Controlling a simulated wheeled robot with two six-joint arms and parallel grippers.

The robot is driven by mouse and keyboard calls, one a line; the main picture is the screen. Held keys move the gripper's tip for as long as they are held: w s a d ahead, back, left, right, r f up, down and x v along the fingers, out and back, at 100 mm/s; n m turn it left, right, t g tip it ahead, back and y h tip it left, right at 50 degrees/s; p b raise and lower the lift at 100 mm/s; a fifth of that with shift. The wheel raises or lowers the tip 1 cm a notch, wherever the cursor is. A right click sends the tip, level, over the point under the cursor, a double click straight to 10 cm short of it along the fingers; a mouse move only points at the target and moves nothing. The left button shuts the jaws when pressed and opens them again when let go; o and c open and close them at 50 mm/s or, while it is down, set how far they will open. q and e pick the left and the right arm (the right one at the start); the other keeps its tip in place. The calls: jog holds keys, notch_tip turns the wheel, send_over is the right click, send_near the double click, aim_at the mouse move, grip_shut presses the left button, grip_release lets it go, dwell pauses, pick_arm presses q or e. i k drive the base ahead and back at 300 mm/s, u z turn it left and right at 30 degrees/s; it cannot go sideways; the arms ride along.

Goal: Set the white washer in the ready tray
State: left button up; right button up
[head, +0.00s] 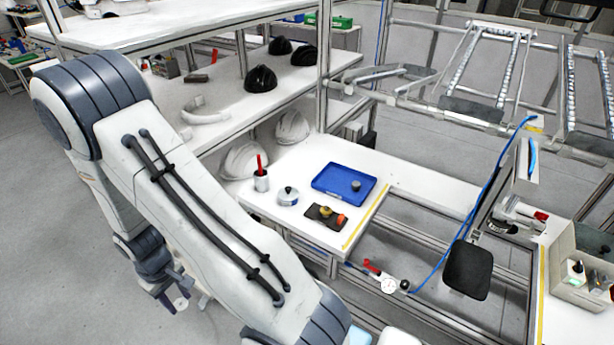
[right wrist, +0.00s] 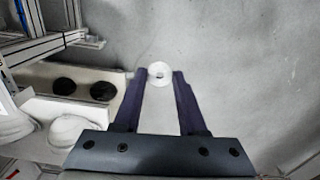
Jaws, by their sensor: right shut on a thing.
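The white washer (right wrist: 153,76), a ring with a hole, is between the fingertips of my right gripper (right wrist: 159,74) in the right wrist view. My right gripper is shut on it. In the head view my right gripper (head: 172,292) is low at the left, partly behind my arm, with the small white washer (head: 181,303) at its tips over the floor. The blue tray (head: 333,180), the likely ready tray, lies on the white table, well to the right of the gripper. A dark round piece (head: 356,186) sits in its right part. My left gripper is not in view.
A dark plate (head: 327,215) with yellow and orange pieces lies in front. White helmet shells (head: 243,160) stand behind, under a shelf with black shells (head: 261,79).

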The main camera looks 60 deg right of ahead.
aim_at(332, 179)
jog(key=z, duration=0.45)
jog(key=i, duration=1.25)
jog(key=z, duration=1.6)
jog(key=i, duration=0.65)
jog(key=z, duration=0.7)
